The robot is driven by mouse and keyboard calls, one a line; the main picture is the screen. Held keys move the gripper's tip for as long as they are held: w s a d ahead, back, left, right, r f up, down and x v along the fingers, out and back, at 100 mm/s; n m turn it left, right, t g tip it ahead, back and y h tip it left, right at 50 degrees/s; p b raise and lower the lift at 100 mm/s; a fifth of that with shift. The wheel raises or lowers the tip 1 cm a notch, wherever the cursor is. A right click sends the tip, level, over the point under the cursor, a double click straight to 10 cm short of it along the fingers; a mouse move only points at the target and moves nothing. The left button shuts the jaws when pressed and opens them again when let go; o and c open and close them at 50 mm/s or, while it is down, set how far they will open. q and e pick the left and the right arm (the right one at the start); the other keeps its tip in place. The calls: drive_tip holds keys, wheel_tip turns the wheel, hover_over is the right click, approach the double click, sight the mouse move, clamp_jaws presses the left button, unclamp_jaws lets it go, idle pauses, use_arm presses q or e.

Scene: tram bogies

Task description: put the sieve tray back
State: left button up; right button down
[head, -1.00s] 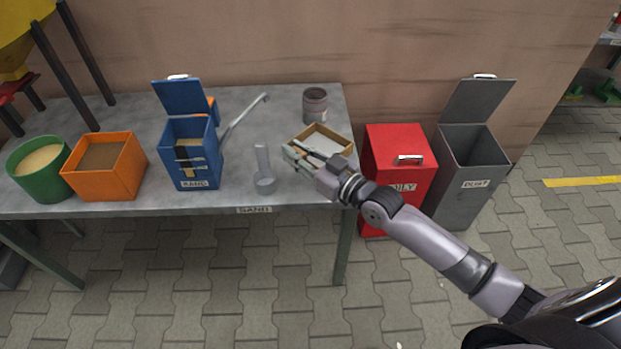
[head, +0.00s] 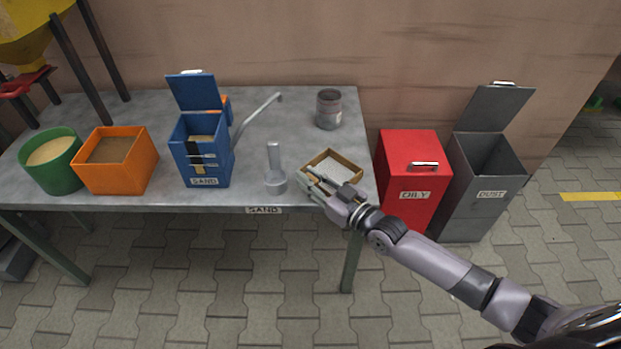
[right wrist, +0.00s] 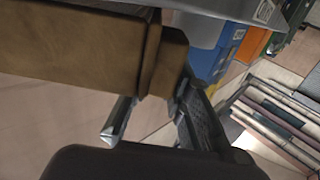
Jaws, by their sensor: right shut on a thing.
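The sieve tray (head: 345,158), a shallow wooden frame with a pale mesh floor, is at the right end of the grey table, near its front edge. My right gripper (head: 318,186) is shut on the tray's near side. In the right wrist view the tray's brown wooden wall (right wrist: 85,50) fills the upper left, and the fingers (right wrist: 155,122) are close against it. I cannot tell whether the tray touches the table or hangs just above it. My left gripper is not in view.
On the table (head: 290,130) stand a grey scoop (head: 275,180), a dark can (head: 328,110), a blue SAND box (head: 200,160), an orange box (head: 115,165) and a green tub (head: 52,165). A red OILY bin (head: 408,175) and grey DUST bin (head: 485,190) stand right of the table.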

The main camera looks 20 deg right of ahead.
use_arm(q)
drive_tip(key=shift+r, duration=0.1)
use_arm(e)
drive_tip(key=shift+f, duration=0.1)
drive_tip(key=shift+f, duration=0.1)
drive_tip(key=c, duration=1.5)
unclamp_jaws()
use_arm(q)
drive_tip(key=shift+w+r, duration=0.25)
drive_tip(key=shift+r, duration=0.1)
use_arm(e)
drive_tip(key=shift+o, duration=0.2)
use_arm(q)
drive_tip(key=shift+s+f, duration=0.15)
